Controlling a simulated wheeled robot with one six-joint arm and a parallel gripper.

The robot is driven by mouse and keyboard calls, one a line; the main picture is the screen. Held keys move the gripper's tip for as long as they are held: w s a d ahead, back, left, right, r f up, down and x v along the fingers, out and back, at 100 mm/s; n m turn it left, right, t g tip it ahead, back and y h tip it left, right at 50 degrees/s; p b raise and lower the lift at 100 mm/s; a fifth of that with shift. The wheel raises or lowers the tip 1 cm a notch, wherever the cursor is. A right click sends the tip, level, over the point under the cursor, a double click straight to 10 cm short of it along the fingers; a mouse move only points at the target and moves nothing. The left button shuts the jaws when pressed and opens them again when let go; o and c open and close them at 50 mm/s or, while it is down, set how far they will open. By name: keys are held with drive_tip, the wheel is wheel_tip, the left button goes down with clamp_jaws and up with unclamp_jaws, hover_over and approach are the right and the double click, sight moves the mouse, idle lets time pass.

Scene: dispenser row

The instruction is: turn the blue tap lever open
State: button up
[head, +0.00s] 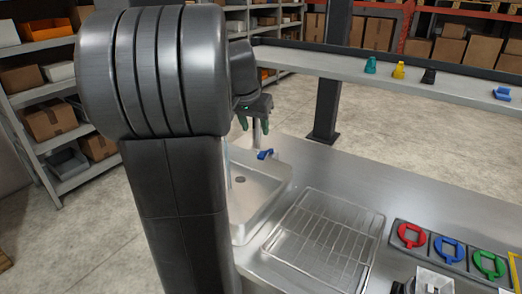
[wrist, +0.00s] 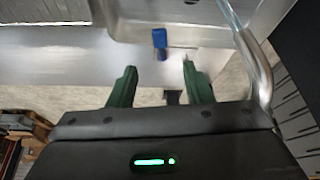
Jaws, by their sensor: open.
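The blue tap lever (head: 265,154) sits at the back edge of the sink, beside the tap. In the wrist view the blue lever (wrist: 160,39) lies just beyond my fingertips, roughly between their lines and a little nearer the right one. My gripper (head: 254,124) has green fingers, is open and empty, and hangs over the back of the sink, above and slightly left of the lever. It also shows in the wrist view (wrist: 159,70). The metal tap pipe (wrist: 250,60) curves close by the right finger. My arm hides part of the sink in the head view.
The sink basin (head: 246,200) adjoins a wire rack (head: 320,240) on the steel counter. A raised shelf (head: 350,68) holds several small coloured items. The counter behind the rack is clear.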

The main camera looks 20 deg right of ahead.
sight(262, 154)
drive_tip(key=x, duration=1.1)
drive_tip(key=shift+d+f, duration=0.1)
drive_tip(key=shift+f, duration=0.25)
drive_tip(key=shift+c, duration=0.3)
clamp_jaws()
